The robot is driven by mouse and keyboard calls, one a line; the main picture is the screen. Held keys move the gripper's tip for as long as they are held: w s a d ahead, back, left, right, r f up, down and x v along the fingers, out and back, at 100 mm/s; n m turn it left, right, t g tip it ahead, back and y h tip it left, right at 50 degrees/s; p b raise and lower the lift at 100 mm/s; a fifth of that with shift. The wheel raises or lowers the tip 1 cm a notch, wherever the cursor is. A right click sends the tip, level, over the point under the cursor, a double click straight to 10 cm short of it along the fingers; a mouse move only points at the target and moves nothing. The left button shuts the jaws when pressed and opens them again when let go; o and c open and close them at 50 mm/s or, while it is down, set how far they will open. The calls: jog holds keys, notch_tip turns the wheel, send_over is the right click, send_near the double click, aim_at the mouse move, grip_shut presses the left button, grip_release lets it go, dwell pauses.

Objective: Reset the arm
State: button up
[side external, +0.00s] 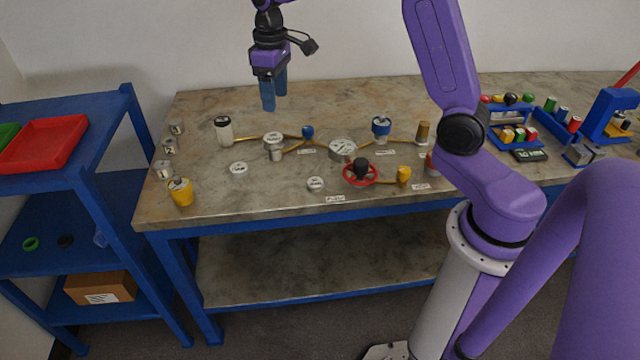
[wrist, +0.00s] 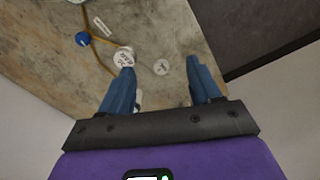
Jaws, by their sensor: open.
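My gripper (side external: 268,103) hangs over the back left part of the table, its blue fingers pointing down, well above the surface. In the wrist view my gripper (wrist: 163,62) has its two blue fingers spread apart with nothing held between them. The table (side external: 215,192) has a stone-like top and a blue frame.
A white vessel (side external: 224,131), a yellow vessel (side external: 181,192), brass pipes, a gauge (side external: 343,149) and a red handwheel (side external: 361,172) stand on the table. A blue shelf (side external: 100,190) with a red tray (side external: 45,143) is left. Blue racks (side external: 512,125) hold coloured items at right.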

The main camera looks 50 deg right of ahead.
jog(key=s+a+r+n, duration=0.15)
jog(key=s+a, duration=0.25)
jog(key=s, duration=0.4)
jog(key=s+a+n, duration=0.3)
jog(key=s+a, duration=0.2)
jog(key=s, duration=0.4)
jog(key=s+d+f+n, duration=0.1)
jog(key=s+n, duration=0.1)
jog(key=s, duration=0.6)
jog(key=s+d+f+n, duration=0.1)
jog(key=s+d+n, duration=0.1)
jog(key=s, duration=0.7)
jog(key=shift+s+f, duration=0.2)
jog(key=shift+f, duration=0.1)
